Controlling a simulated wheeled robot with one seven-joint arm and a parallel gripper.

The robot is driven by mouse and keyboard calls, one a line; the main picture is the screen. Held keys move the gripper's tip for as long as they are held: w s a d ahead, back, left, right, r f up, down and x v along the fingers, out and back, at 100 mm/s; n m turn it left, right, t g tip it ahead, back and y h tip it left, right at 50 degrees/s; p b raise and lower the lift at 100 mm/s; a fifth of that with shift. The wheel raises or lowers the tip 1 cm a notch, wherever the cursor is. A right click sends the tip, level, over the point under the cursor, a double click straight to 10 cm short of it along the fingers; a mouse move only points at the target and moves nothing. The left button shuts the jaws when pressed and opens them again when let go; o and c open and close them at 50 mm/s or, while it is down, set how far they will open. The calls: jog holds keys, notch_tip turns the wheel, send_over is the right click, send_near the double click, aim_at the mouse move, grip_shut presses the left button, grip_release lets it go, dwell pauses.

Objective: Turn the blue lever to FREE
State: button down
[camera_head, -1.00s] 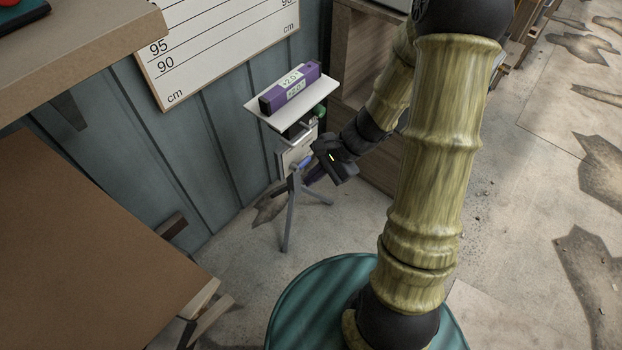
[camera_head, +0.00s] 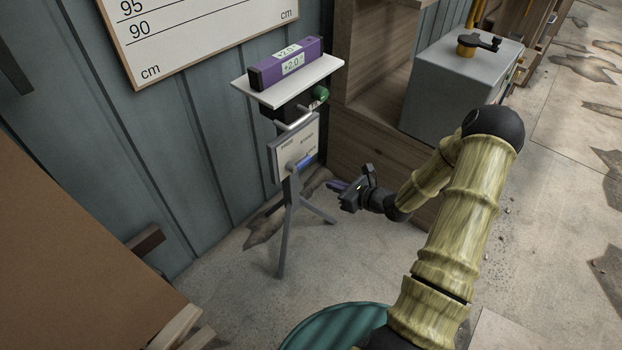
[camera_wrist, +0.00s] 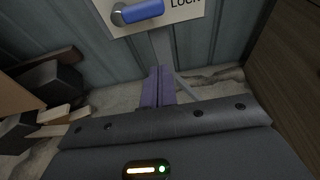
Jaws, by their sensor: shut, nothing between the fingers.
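The blue lever (camera_head: 305,161) sits on a pale plate (camera_head: 283,163) on a grey tripod stand. Its handle points right, toward the word LOCK, from a round grey hub; FREE is printed at the plate's upper left. In the wrist view the lever (camera_wrist: 142,11) is at the top edge, beside LOCK, and the rest of the plate is cut off. My gripper (camera_head: 333,186) is to the right of and below the lever, apart from it. Its purple fingers (camera_wrist: 158,85) are together and empty.
A purple level (camera_head: 286,64) with a +2.0 display lies on the white shelf above the plate, with a green knob (camera_head: 320,93) under it. The tripod legs (camera_head: 289,230) stand near the blue-grey wall. A wooden cabinet (camera_head: 372,160) is close behind my gripper. Floor in front is clear.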

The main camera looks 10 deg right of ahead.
aim_at(299, 163)
dwell(0.3)
jog(key=b+x, duration=0.4)
jog(key=x, duration=0.6)
jog(key=shift+r+b, duration=0.5)
jog(key=shift+r, duration=1.55)
jog(key=shift+w+n, duration=0.1)
jog(key=shift+n, duration=0.2)
